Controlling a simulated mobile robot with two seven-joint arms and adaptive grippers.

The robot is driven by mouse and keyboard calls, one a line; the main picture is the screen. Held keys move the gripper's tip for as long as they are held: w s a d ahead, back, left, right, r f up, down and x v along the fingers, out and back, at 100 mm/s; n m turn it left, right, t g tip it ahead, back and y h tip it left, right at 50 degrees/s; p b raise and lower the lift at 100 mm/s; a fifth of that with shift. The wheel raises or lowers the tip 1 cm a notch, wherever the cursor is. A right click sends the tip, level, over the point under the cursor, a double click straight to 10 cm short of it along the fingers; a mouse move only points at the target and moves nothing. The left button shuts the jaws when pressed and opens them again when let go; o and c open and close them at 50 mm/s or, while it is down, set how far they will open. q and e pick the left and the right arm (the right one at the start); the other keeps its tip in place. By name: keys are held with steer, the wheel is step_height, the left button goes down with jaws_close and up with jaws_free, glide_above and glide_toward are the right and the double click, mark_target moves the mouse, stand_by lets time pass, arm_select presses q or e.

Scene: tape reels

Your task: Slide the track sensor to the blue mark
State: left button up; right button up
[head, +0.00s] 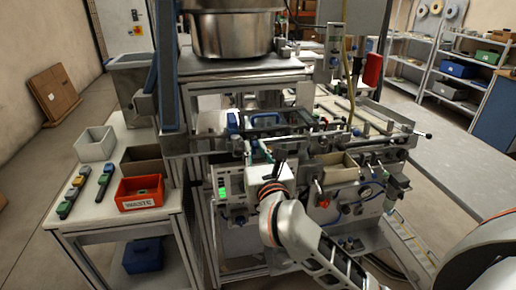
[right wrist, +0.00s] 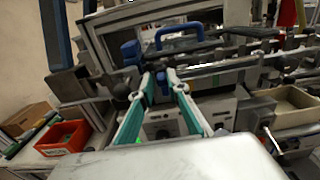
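My right gripper (head: 252,149) reaches up to the front of the machine's rail in the head view. In the right wrist view its two pale fingers with green pads (right wrist: 161,76) point at the rail (right wrist: 215,68), their tips apart. A small dark blue block, perhaps the track sensor (right wrist: 161,83), shows between the tips. I cannot tell whether they touch it. A blue knob (right wrist: 131,51) is just left of the tips. I cannot make out a blue mark on the track. My left gripper is in neither view.
A blue handle (head: 265,118) stands behind the rail; a steel bowl (head: 230,35) is above. A control box with a green display (head: 227,186) is below left of my gripper. A side table at the left holds a red WASTE bin (head: 139,193) and a grey bin (head: 95,144).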

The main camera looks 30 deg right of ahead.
steer(key=shift+o, duration=0.7)
steer(key=shift+w+a, duration=0.1)
steer(key=shift+a, duration=0.05)
steer(key=shift+r, duration=0.1)
steer(key=v, duration=1.2)
